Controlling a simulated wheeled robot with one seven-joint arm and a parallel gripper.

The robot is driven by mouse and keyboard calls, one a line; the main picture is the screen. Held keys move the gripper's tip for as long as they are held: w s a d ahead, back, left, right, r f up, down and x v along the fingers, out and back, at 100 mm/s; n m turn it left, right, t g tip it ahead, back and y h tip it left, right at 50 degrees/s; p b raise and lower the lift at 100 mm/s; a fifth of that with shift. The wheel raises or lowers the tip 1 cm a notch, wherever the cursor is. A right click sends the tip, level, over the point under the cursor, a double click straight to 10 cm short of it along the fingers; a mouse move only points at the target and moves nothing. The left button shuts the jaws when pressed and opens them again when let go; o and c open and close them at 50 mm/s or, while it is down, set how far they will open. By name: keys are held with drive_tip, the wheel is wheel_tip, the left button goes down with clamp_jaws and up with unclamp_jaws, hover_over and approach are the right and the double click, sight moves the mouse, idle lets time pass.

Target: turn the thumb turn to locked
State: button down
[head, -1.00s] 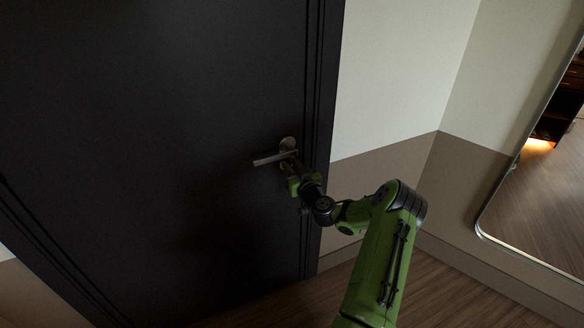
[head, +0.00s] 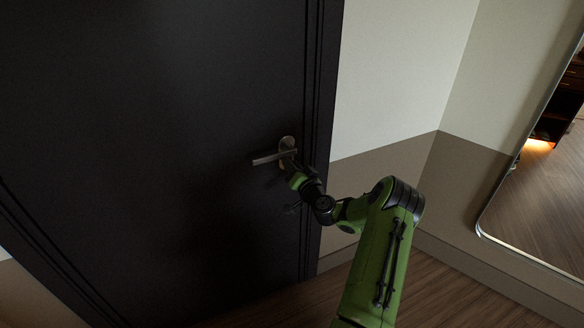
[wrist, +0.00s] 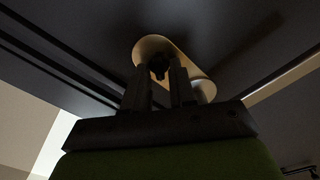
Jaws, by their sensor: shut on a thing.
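The dark door carries a metal oval plate (head: 288,143) with a lever handle (head: 268,158) pointing left in the head view. In the wrist view the plate (wrist: 186,58) looks pale and slanted, just beyond my fingers. The thumb turn (wrist: 158,70) is a small dark piece on the plate, between my fingertips. My gripper (wrist: 160,80) is shut on it. In the head view my gripper (head: 289,168) is at the lower part of the plate, under the lever, and hides the thumb turn. The turn's exact angle is hard to tell.
The dark door (head: 150,130) fills the left of the head view, with its frame just right of the handle. A beige and brown wall (head: 385,180) and a tall mirror (head: 535,190) stand to the right. Wooden floor lies below.

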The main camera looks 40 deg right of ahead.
drive_tip(key=m+p, duration=0.1)
drive_tip(key=m, duration=0.4)
drive_tip(key=m+p, duration=0.1)
drive_tip(key=m, duration=0.4)
drive_tip(key=shift+d+f, duration=0.15)
drive_tip(key=shift+f, duration=0.05)
drive_tip(key=shift+m, duration=0.3)
drive_tip(key=c, duration=1)
unclamp_jaws()
drive_tip(key=shift+s, duration=0.1)
drive_tip(key=p+v, duration=0.1)
drive_tip(key=v, duration=1.4)
drive_tip(key=shift+s, duration=0.3)
